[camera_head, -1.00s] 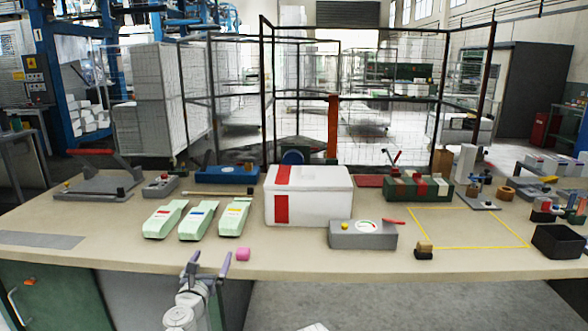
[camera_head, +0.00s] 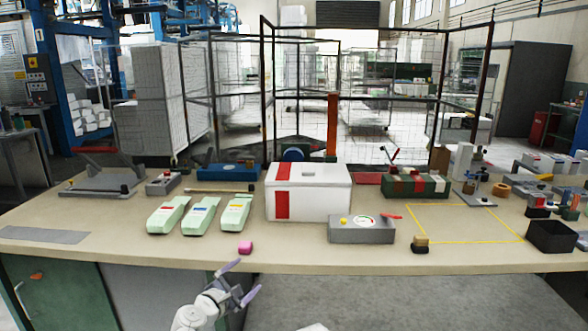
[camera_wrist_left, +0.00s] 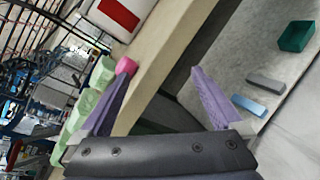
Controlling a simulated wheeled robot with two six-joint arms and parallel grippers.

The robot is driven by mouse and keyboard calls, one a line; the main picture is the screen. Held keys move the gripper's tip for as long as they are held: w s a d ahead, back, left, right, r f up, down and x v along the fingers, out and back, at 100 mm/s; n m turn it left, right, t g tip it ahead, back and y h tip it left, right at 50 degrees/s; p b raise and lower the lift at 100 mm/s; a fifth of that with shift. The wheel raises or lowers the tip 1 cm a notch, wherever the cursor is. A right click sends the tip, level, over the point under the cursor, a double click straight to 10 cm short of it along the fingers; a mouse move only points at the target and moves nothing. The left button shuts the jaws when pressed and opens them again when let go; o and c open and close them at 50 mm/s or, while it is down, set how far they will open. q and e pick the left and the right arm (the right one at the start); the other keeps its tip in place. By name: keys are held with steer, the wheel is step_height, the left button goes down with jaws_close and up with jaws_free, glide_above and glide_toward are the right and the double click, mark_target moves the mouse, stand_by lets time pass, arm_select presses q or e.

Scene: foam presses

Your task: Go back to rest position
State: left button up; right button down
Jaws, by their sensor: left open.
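My left gripper (camera_head: 240,281) is open and empty in the head view, low in front of the table's front edge. In the left wrist view its two purple fingers (camera_wrist_left: 160,98) are spread apart with nothing between them. The pink block also shows in the left wrist view (camera_wrist_left: 126,66), beyond the left finger. My right gripper is not in view; only a small white piece shows at the bottom edge of the head view.
The table (camera_head: 300,258) holds three pale green devices (camera_head: 201,217), a white box with red stripes (camera_head: 322,192), a grey gauge box (camera_head: 361,230) and a black bin (camera_head: 555,237). A yellow outlined area (camera_head: 465,224) is bare inside. A green bin (camera_wrist_left: 296,36) sits lower down.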

arm_select(q)
steer(key=s+d+f+m+g, duration=0.4)
steer(key=s+f+m+g, duration=0.4)
steer(key=f+m, duration=0.5)
steer(key=s+a+f+m+g+y, duration=0.45)
steer(key=s+a+m, duration=0.25)
steer(key=s+m, duration=0.25)
steer(key=s+d+r+m+g+y, duration=0.1)
steer(key=s+d+m+g+y, duration=0.2)
steer(key=s+d, duration=0.6)
step_height(320, 180, up, 16)
steer(key=w+d+p, duration=0.1)
steer(key=w+p, duration=0.1)
steer(key=p, duration=1.5)
steer(key=shift+w+d+r+m+t, duration=0.2)
steer(key=shift+d+m+t, duration=0.1)
steer(key=shift+m+t, duration=0.15)
steer(key=shift+h, duration=0.25)
